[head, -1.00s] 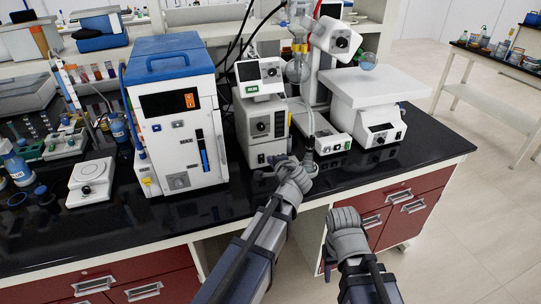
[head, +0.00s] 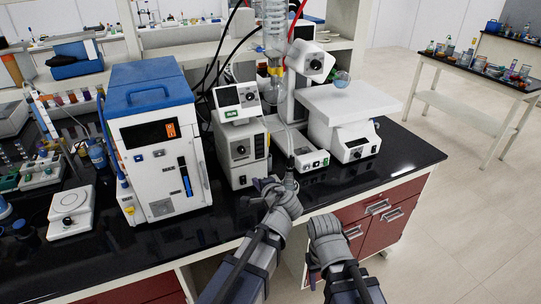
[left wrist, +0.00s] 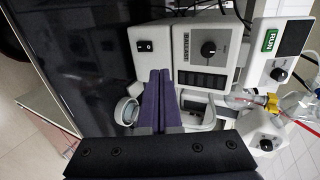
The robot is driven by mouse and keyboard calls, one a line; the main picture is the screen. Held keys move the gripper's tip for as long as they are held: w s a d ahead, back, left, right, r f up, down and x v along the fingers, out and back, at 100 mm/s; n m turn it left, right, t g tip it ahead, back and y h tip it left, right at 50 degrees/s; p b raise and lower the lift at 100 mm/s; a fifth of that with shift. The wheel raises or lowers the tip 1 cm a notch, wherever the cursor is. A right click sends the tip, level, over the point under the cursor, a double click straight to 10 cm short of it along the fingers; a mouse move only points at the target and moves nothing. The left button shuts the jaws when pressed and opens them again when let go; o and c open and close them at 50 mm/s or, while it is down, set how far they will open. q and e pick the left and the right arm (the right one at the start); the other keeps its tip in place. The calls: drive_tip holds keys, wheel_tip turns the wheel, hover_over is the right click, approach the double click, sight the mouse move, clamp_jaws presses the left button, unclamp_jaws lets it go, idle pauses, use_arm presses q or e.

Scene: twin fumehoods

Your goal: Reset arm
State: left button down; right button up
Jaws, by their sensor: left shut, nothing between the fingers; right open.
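My left gripper (head: 264,186) is over the front part of the black bench top, in front of the white pump-like unit (head: 241,148). In the left wrist view its two purple fingers (left wrist: 160,98) lie together, shut with nothing between them. That unit (left wrist: 207,50) shows just beyond the fingertips; I cannot tell whether they touch. My right gripper (head: 314,268) is in front of the bench's front edge, to the right of the left one. It is open and appears empty; its fingers are mostly hidden by its own wrist.
A blue-topped white instrument (head: 150,160) stands left of the left arm. A rotary evaporator with a white bath (head: 345,105) stands behind the grippers. A hotplate (head: 72,208) and small racks are at far left.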

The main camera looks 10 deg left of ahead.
use_arm(q)
drive_tip(key=s+d+f+n+g+h, duration=0.2)
drive_tip(key=s+d+f+g, duration=0.1)
drive_tip(key=s, duration=0.4)
drive_tip(key=s+d+f+n+g+h, duration=0.2)
drive_tip(key=s+d+f+n+g, duration=0.1)
drive_tip(key=s, duration=0.5)
drive_tip(key=s+d+f+n+g+h, duration=0.2)
drive_tip(key=s+d+f+g, duration=0.2)
drive_tip(key=s+f+g, duration=0.1)
drive_tip(key=shift+s+d+f, duration=0.25)
drive_tip(key=shift+s+f, duration=0.55)
drive_tip(key=shift+s, duration=0.45)
